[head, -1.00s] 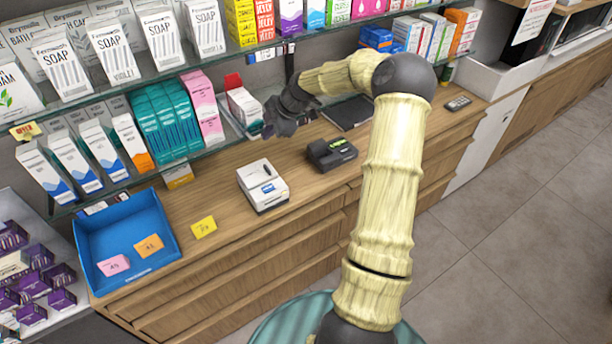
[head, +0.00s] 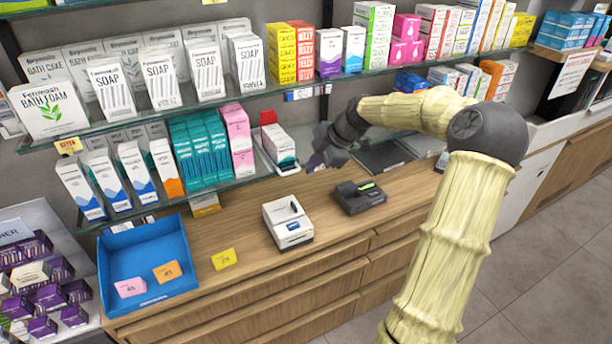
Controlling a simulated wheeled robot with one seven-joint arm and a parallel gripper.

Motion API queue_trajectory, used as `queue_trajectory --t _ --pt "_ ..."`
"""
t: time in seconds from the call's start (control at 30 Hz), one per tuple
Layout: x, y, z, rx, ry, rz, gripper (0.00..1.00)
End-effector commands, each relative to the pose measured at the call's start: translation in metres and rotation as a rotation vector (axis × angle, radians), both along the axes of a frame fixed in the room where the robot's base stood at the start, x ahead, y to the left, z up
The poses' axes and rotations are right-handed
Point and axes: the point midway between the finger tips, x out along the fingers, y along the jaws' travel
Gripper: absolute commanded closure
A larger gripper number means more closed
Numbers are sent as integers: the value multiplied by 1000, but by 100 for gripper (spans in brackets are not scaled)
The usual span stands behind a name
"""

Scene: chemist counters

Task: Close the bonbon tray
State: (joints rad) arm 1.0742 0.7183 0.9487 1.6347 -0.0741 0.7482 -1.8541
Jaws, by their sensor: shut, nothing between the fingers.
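A small red-and-white box on a pale tray (head: 282,150) sits on the lower glass shelf, right of the pink boxes. I take it to be the bonbon tray, though it is too small to be sure. Its front end reaches the shelf's front edge; I cannot tell how far out it is slid. My gripper (head: 314,164) is shut and empty, just right of the tray's front end, with a small gap in the picture. The dark wrist hides part of the shelf behind it.
On the wooden counter below stand a white device (head: 288,222), a black card terminal (head: 358,196) and a blue bin (head: 148,262) with price tags. A yellow tag (head: 224,259) lies between them. Packed boxes fill the glass shelves. The counter front is clear.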

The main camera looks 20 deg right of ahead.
Motion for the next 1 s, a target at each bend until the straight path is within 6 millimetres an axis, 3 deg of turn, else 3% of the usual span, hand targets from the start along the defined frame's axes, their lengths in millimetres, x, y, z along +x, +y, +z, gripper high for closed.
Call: queue_trajectory --t 0.1,0.27,0.77,0.87,1.0 --pt "-9 -13 15 -3 -1 -9 100" --pt "-15 -18 27 -2 0 -9 100" --pt "-15 -16 28 -1 3 -5 100" --pt "-16 -10 25 -1 18 -13 100" --pt "-22 18 10 -7 100 -71 100"
